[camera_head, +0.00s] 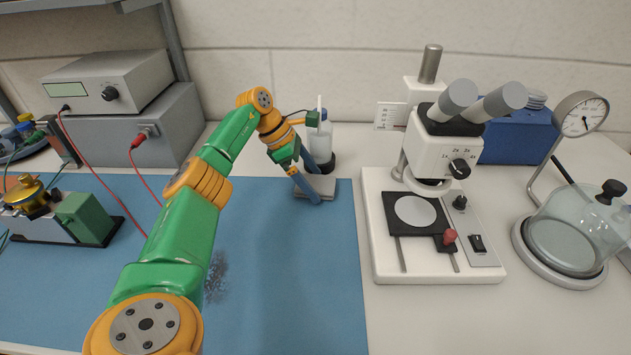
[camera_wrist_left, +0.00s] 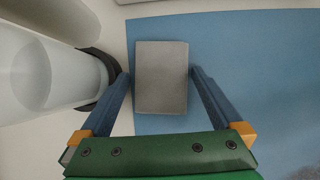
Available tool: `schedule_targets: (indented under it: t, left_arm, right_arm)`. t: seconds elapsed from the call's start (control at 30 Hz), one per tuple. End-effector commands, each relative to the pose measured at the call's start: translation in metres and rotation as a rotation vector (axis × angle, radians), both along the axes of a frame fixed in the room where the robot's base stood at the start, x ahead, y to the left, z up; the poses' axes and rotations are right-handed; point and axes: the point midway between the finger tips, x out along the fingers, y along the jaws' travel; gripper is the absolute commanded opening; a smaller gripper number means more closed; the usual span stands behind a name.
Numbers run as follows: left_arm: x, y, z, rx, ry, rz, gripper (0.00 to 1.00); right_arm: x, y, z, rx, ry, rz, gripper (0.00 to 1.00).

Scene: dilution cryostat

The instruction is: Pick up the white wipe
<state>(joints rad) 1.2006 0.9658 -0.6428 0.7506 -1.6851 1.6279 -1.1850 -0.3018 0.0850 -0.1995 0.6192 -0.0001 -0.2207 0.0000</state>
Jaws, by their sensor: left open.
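The white wipe (camera_head: 327,188) is a flat, pale rectangle at the back right edge of the blue mat. In the left wrist view the wipe (camera_wrist_left: 162,78) looks light grey and lies between the two fingers. My left gripper (camera_head: 316,182) is open, pointing down at the wipe, one blue finger on each side. In the left wrist view a narrow gap shows between the wipe and each finger. I cannot tell how far the fingertips are above the surface. My right gripper is not in view.
A white bottle (camera_head: 320,135) in a dark holder stands right behind the wipe, close to one finger in the left wrist view (camera_wrist_left: 45,80). A microscope (camera_head: 435,190) stands to the right. The blue mat (camera_head: 290,260) has free room in front, with a dark speckled patch.

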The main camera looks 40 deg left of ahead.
Motion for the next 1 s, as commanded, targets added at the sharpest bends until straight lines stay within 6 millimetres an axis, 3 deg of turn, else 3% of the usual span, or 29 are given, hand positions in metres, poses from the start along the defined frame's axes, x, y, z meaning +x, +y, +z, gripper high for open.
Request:
schedule_targets:
  t: [0.07,0.3,0.33,0.67,0.83,1.0]
  left_arm:
    - [0.000,0.000,0.000,0.000,0.000,0.000,1.00]
    - [0.000,0.000,0.000,0.000,0.000,0.000,0.35]
    - [0.000,0.000,0.000,0.000,0.000,0.000,0.31]
    - [0.000,0.000,0.009,0.000,-0.002,0.000,0.30]
    - [-0.002,-0.002,0.035,0.002,-0.005,-0.003,0.30]
    - [-0.022,-0.027,0.070,0.007,-0.007,-0.006,0.30]
  right_arm:
    - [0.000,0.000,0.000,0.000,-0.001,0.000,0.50]
    - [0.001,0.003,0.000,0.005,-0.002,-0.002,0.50]
    - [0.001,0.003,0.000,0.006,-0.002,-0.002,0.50]
    - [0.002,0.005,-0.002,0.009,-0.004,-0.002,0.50]
    - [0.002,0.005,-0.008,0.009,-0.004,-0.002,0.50]
    - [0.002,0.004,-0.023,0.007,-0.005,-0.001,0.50]
